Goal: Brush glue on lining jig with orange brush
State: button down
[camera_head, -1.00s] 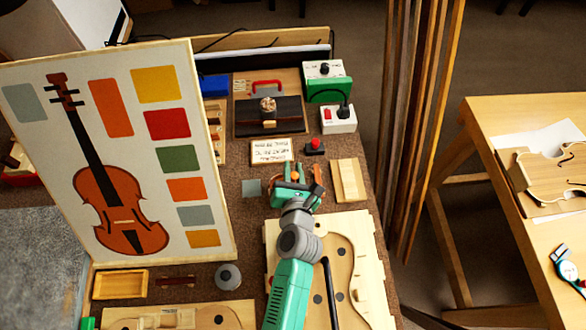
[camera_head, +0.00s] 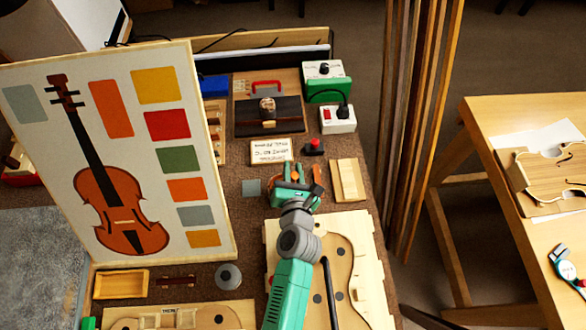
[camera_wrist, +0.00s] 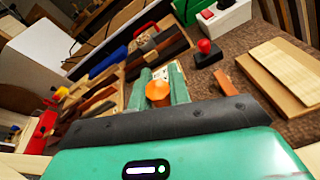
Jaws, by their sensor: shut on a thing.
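My gripper (camera_head: 297,188) is above the brown bench top, beyond the violin-outline board. In the wrist view its two green fingers (camera_wrist: 160,90) are closed around an orange round-ended piece, which I take to be the orange brush (camera_wrist: 158,93). The brush's lower part and bristles are hidden. A pale wooden board with a violin outline (camera_head: 348,235) lies under and beside my arm; another shaped wooden piece (camera_head: 170,318) lies at the front left. I cannot tell which piece is the lining jig. No glue is clearly visible.
A dark mat (camera_head: 290,122) carries a small pot-like thing. A red button (camera_head: 314,146), white switch box (camera_head: 338,120) and pale plank (camera_head: 348,180) are near my gripper. The upright violin chart (camera_head: 216,225) stands left; tall wooden strips (camera_head: 408,120) stand right.

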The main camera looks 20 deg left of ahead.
notch_tip(320, 180, up, 7)
jog(key=p, duration=0.8)
dwell(0.5)
jog(key=s+d+r+n+y, duration=0.1)
jog(key=s+d+r, duration=0.2)
jog(key=s+d, duration=1)
notch_tip(320, 180, up, 19)
jog(key=w+m+t+h+p, duration=0.1)
jog(key=m+h+p, duration=0.4)
jog(key=p, duration=1.7)
jog(key=shift+w+d+m+h, duration=0.4)
jog(key=shift+w+h, duration=0.35)
jog(key=shift+h, duration=0.35)
